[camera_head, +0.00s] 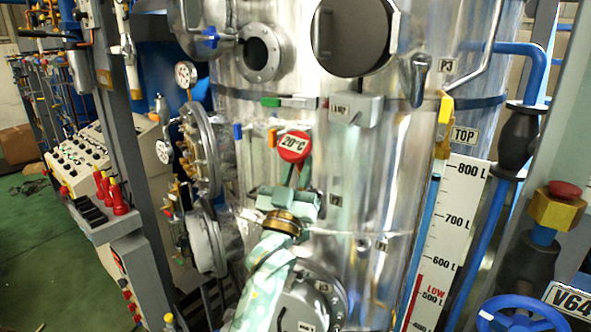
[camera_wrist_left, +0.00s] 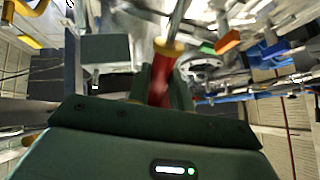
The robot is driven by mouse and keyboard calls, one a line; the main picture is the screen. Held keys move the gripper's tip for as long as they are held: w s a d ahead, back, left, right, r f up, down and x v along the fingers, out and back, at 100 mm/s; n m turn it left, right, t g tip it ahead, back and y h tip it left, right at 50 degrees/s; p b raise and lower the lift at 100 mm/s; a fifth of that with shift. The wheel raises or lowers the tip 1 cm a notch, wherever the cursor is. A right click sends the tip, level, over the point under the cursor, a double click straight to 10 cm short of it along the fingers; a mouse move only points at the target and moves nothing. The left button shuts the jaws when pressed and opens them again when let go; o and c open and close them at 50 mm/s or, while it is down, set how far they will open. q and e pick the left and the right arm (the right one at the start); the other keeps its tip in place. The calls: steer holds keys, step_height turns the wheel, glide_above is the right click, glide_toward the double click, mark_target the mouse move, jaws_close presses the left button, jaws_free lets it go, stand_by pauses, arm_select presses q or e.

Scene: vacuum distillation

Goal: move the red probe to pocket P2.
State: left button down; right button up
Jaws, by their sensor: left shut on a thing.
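The red probe, with a round red head marked 20°C (camera_head: 294,147), is in front of the steel vessel in the head view. My left gripper (camera_head: 290,178) is shut on it just below the head. In the left wrist view the probe's red body (camera_wrist_left: 160,78) stands between the fingers of my left gripper (camera_wrist_left: 158,98), with a yellow collar and a metal stem beyond. A P3 tag (camera_head: 445,65) shows at the upper right of the vessel. Smaller tags (camera_head: 335,199) lower down are too small to read, so I cannot tell which marks P2. My right gripper is out of view.
A blue handle (camera_head: 238,132) and an orange handle (camera_head: 272,137) are left of the probe head. A grey lamp box (camera_head: 356,107) juts out above right. A round flange (camera_head: 312,300) is below, beside my arm. A level scale (camera_head: 452,230) stands at right.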

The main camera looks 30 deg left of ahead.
arm_select(q)
steer(key=shift+w+a+f+b, duration=0.1)
steer(key=shift+w+f+b, duration=0.3)
steer(key=shift+f, duration=0.15)
steer(key=shift+w+f+b, duration=0.3)
steer(key=shift+f+b, duration=0.1)
steer(key=shift+f, duration=0.1)
steer(key=shift+p, duration=0.5)
stand_by(0.8)
steer(key=w+a+f+b, duration=0.1)
steer(key=w+f+b, duration=0.4)
steer(key=f+b, duration=0.2)
steer(key=shift+w+f+b, duration=0.25)
steer(key=shift+f+b, duration=0.1)
steer(key=shift+b, duration=0.25)
stand_by(2.8)
steer(key=c, duration=1.2)
jaws_free()
steer(key=shift+o, duration=0.2)
steer(key=b+v, duration=0.4)
steer(key=v, duration=1.2)
